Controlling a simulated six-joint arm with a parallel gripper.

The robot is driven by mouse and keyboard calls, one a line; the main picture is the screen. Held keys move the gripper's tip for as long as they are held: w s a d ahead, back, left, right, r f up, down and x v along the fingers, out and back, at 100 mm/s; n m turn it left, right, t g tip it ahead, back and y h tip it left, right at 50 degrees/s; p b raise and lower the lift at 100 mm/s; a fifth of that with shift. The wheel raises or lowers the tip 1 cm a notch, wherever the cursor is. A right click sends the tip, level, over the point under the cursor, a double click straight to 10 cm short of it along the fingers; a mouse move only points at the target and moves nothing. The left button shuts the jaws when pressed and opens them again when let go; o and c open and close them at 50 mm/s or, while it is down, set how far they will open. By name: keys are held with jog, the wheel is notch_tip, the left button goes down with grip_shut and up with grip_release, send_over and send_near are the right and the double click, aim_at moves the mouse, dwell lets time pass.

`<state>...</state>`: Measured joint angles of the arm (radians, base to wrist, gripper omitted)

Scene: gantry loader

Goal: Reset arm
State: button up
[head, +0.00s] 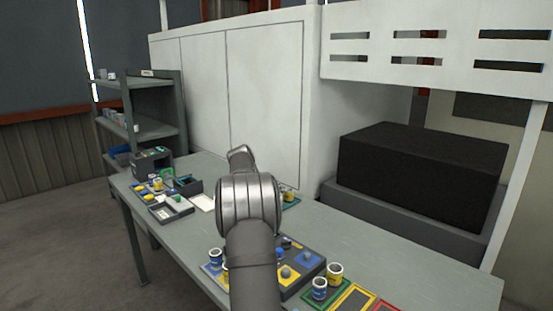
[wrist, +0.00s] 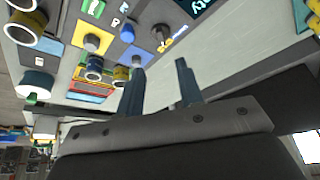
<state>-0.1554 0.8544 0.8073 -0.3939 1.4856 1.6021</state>
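My arm rises in the middle of the head view, over the front of a long grey table (head: 405,262), and hides part of what lies behind it. My gripper cannot be made out in the head view. In the wrist view my gripper (wrist: 163,82) shows two dark fingers standing apart with nothing between them. Beyond the fingers lies the table top (wrist: 215,62) with a blue and yellow panel and several cans.
Cans (head: 319,288) and a dark panel with coloured squares (head: 309,259) lie around my arm. Trays (head: 171,208) and small parts fill the table's left end. A black block (head: 420,170) stands behind the table. The table's right part is bare.

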aim_at(286, 244)
jog(key=x, duration=1.2)
jog(key=shift+f, duration=0.2)
jog(key=shift+f+n, duration=0.1)
jog(key=shift+n, duration=0.2)
jog(key=shift+s+n+t, duration=0.2)
jog(key=shift+n+t, duration=0.1)
jog(key=shift+n, duration=0.2)
jog(key=n, duration=0.1)
jog(key=n+t, duration=0.1)
jog(key=shift+s+d+n+y, duration=0.1)
jog(key=shift+d+n+y, duration=0.05)
jog(key=shift+n+y, duration=0.15)
jog(key=n, duration=0.1)
jog(key=n+t+y, duration=0.1)
jog(key=n, duration=0.1)
jog(key=shift+s+d+n, duration=0.15)
jog(key=shift+s+n, duration=0.05)
jog(key=shift+n, duration=0.1)
jog(key=shift+s+d+n+t+y, duration=0.1)
jog(key=shift+d+n+t+y, duration=0.2)
jog(key=shift+n, duration=0.75)
jog(key=shift+s+a+n+t+y, duration=0.1)
jog(key=shift+n+y, duration=0.35)
jog(key=shift+n, duration=0.55)
jog(key=shift+d+n+t+y, duration=0.2)
jog(key=shift+n+y, duration=0.15)
jog(key=shift+n, duration=0.7)
